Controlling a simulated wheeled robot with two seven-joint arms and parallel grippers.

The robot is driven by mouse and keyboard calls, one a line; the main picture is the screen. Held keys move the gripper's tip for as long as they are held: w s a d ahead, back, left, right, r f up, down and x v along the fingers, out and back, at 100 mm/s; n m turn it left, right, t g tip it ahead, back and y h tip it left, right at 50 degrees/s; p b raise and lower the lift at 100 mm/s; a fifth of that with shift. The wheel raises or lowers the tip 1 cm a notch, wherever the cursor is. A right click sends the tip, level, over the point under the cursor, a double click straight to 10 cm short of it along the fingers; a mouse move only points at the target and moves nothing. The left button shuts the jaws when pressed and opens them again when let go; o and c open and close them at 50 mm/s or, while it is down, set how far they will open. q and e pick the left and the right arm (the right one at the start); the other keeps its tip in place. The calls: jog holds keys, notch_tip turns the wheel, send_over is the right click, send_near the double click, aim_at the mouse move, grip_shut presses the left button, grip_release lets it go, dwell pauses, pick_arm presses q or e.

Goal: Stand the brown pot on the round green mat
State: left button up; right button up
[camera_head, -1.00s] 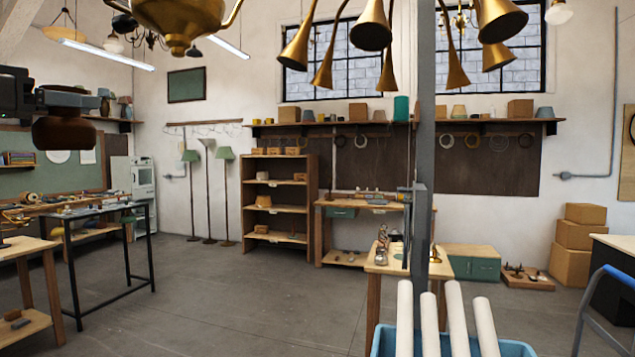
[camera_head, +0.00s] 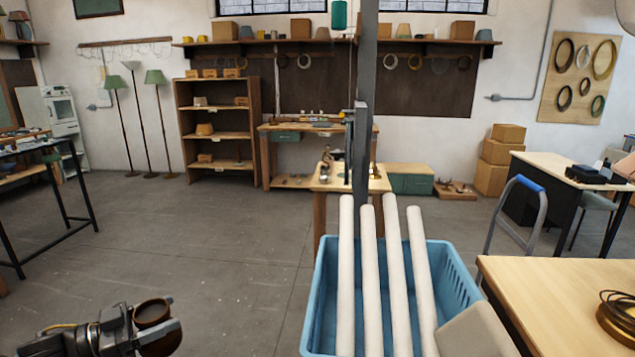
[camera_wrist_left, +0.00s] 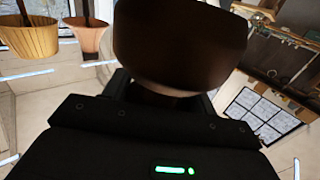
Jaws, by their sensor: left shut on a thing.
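The brown pot (camera_head: 153,312) is at the lower left of the head view, in the jaws of my left gripper (camera_head: 152,330). The gripper is shut on it and holds it up above the grey floor. The pot's dark opening faces up, and a finger crosses its side. In the left wrist view the pot (camera_wrist_left: 180,45) fills the upper middle, and its lower part is hidden by the gripper. I cannot make out the round green mat for certain in either view now. My right gripper is not in view.
A blue crate (camera_head: 312,305) with several white tubes stands ahead, behind it a grey post (camera_head: 367,75) and a small wooden table (camera_head: 324,183). A wooden table (camera_head: 530,290) with a coiled ring (camera_head: 617,315) is at right. The floor (camera_head: 200,235) at left centre is clear.

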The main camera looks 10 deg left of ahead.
pick_arm(q)
jog(key=s+d+f+n+t+y, duration=0.1)
jog(key=s+d+f+n+y, duration=0.1)
jog(key=d, duration=0.5)
jog(key=s+d+f+n+t+y, duration=0.1)
jog(key=s+d+f+t+y, duration=0.1)
jog(key=d, duration=0.6)
jog(key=shift+s+f+n+t+y, duration=0.3)
jog(key=shift+f+n+y, duration=0.1)
jog(key=shift+f, duration=0.35)
